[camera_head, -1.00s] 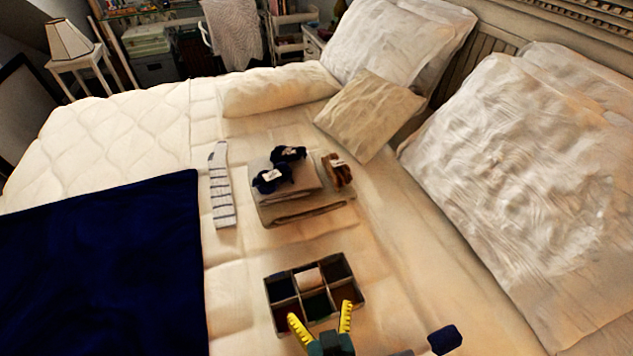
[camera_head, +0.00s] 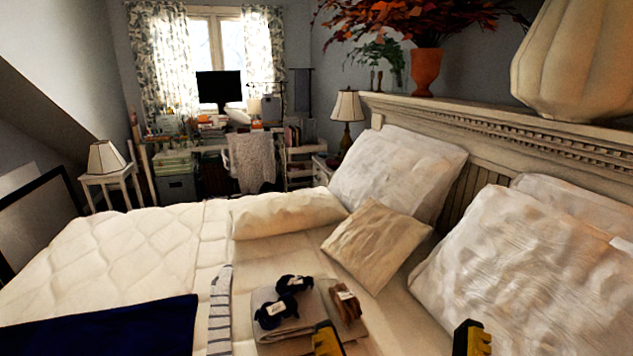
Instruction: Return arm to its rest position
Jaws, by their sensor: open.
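My gripper (camera_head: 398,340) shows at the bottom edge of the head view. Its two yellow-and-black fingers stand wide apart, with nothing between them. It is open and empty, and its left finger overlaps the front right of the folded cloth stack as seen from here. The rest of my arm is out of frame.
A folded cloth stack (camera_head: 285,328) on the bed carries dark blue bundles (camera_head: 283,303). A brown bundle (camera_head: 346,301) lies at its right. A striped sock (camera_head: 220,315) and a navy cloth (camera_head: 110,330) lie left. Pillows (camera_head: 530,265) and a headboard (camera_head: 470,130) bound the right.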

